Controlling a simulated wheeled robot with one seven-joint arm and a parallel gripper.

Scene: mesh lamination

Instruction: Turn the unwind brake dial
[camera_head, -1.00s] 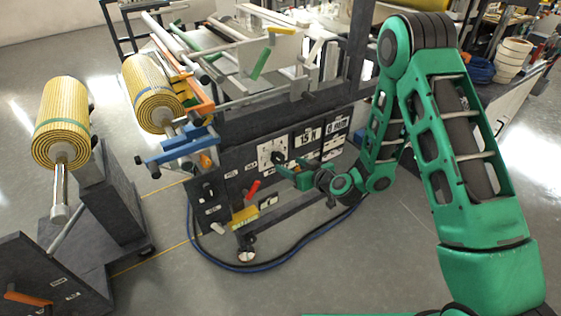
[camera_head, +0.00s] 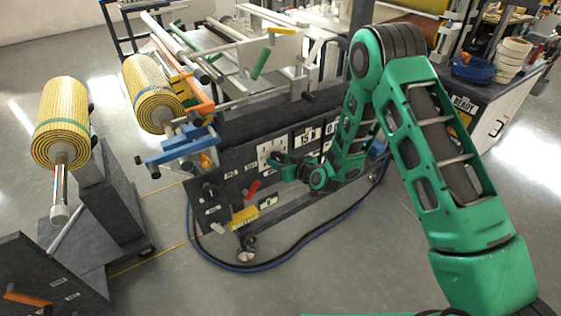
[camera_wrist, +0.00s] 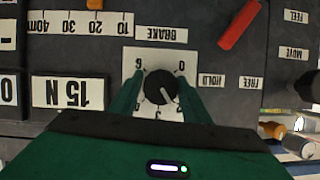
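The brake dial (camera_wrist: 160,86) is a round black knob with a pale pointer line on a white numbered plate (camera_wrist: 131,60). The word BRAKE shows beside it, upside down in the wrist view. My gripper (camera_wrist: 161,80) faces the dial, with one green finger on each side of it. The fingers look apart around the knob; contact cannot be made out. In the head view, my gripper (camera_head: 275,160) is at the machine's front panel and hides most of the dial. Part of the white plate (camera_head: 265,149) shows there.
A red lever (camera_wrist: 240,25) sits near the dial, also in the head view (camera_head: 253,188). A 15 N display (camera_wrist: 73,92) is on the other side. Yellow mesh rolls (camera_head: 60,125) stand at left. A blue hose (camera_head: 290,260) lies on the floor below.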

